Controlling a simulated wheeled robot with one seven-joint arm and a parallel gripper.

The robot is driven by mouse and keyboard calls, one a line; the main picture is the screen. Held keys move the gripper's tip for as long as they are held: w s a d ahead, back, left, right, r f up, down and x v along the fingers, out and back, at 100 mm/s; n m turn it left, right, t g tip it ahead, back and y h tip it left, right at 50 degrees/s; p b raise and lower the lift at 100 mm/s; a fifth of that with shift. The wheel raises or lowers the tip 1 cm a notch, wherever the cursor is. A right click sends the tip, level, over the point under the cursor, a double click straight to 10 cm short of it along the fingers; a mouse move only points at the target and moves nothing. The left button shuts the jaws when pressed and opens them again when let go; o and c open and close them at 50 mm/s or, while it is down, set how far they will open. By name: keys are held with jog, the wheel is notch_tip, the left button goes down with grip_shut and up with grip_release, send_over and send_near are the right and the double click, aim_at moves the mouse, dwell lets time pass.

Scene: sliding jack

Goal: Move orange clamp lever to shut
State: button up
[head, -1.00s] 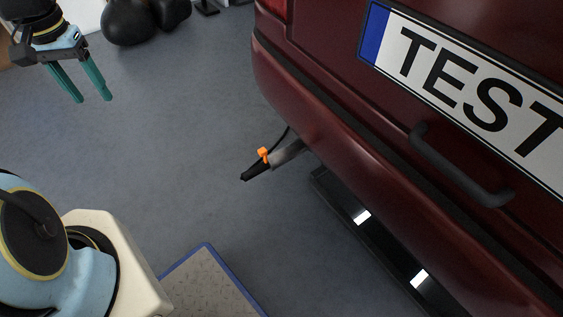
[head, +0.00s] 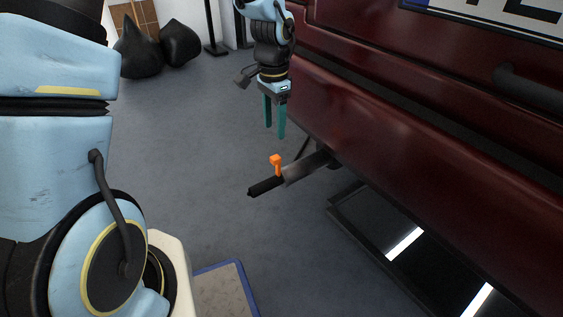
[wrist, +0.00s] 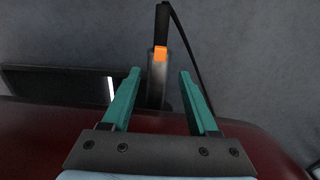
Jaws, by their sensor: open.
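The orange clamp lever (head: 276,163) stands up from a grey tube with a black end (head: 265,187) that sticks out from under the dark red car. In the wrist view the orange lever (wrist: 160,53) shows beyond and between my fingertips, near the top middle. My gripper (head: 275,134) has two green fingers pointing down, spread apart with nothing between them. It is above the lever in the head view, apart from it. The wrist view shows the open fingers (wrist: 158,76) on either side of the tube's line.
The dark red car rear (head: 400,120) fills the right side, close to my gripper. A black framed panel with bright strips (head: 405,243) lies below the bumper. Black bags (head: 140,48) stand at the back. The grey floor (head: 180,140) left of the tube is clear.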

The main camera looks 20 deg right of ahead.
aim_at(274, 158)
notch_tip(274, 158, down, 10)
jog(key=b, duration=0.4)
jog(key=shift+a+f, duration=0.1)
grip_shut()
dwell(0.3)
dwell(1.0)
